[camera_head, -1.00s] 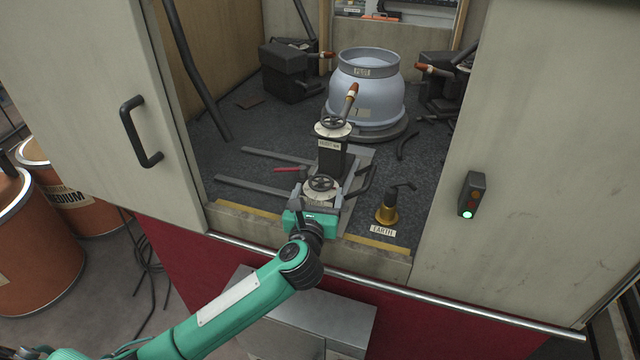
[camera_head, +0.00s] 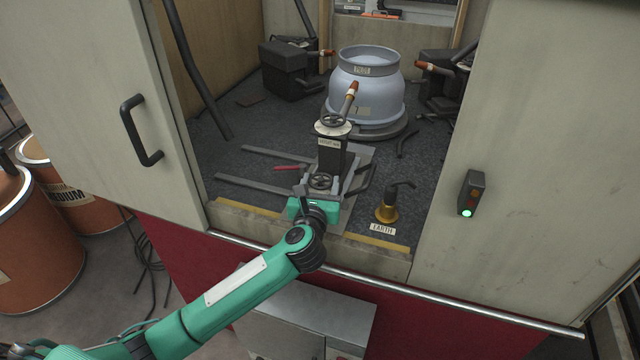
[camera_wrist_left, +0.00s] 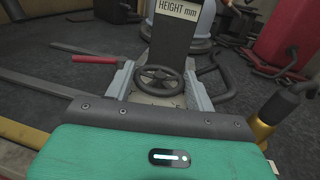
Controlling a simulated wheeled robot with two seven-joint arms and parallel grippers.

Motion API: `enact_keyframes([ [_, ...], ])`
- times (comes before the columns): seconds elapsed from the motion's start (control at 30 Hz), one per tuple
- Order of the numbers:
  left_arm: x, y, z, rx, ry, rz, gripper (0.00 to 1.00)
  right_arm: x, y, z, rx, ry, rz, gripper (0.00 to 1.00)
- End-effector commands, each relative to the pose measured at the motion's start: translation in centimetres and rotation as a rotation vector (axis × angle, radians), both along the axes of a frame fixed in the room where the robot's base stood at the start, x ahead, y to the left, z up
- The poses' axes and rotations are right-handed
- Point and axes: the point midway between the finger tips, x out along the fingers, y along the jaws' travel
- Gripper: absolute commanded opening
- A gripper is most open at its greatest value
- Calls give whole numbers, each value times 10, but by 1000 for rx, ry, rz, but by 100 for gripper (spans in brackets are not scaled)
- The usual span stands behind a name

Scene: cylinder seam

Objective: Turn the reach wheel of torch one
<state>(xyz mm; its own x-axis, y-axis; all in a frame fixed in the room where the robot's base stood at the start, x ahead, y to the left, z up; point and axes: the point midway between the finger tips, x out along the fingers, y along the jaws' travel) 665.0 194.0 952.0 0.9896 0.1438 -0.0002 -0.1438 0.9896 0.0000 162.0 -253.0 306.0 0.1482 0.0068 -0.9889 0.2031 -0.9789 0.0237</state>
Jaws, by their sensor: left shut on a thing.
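The torch stand is a dark post (camera_head: 331,156) with a small hand wheel (camera_head: 333,121) on top and a torch with an orange end (camera_head: 352,90) above it. In the left wrist view its label (camera_wrist_left: 177,10) reads "HEIGHT mm". A lower dark spoked wheel, the reach wheel (camera_head: 320,181), lies at the foot of the post; it also shows in the left wrist view (camera_wrist_left: 160,80). My left gripper (camera_head: 317,192) is at this wheel, its grey fingers (camera_wrist_left: 160,84) on either side of the rim, shut on it. My right gripper is not in view.
A pale blue vessel (camera_head: 366,93) stands behind the post. A brass piece (camera_head: 387,211) labelled "EARTH" stands to the right. A red-handled tool (camera_head: 290,168) lies to the left. Cabin walls and the door sill (camera_head: 275,226) frame the opening.

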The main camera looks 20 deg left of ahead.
Motion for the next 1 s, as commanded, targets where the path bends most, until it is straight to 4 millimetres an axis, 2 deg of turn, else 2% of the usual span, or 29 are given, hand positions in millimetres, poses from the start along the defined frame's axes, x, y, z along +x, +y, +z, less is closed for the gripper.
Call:
enact_keyframes([
  [0.23,0,-3,0,-6,-2,86,32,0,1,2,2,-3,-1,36],
  [0.57,2,-5,-1,-6,-2,246,32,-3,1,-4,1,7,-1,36],
  [0.83,3,-7,-2,-6,-2,378,32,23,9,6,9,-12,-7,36],
  [1.0,3,-7,-1,-2,-3,450,32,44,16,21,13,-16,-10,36],
])
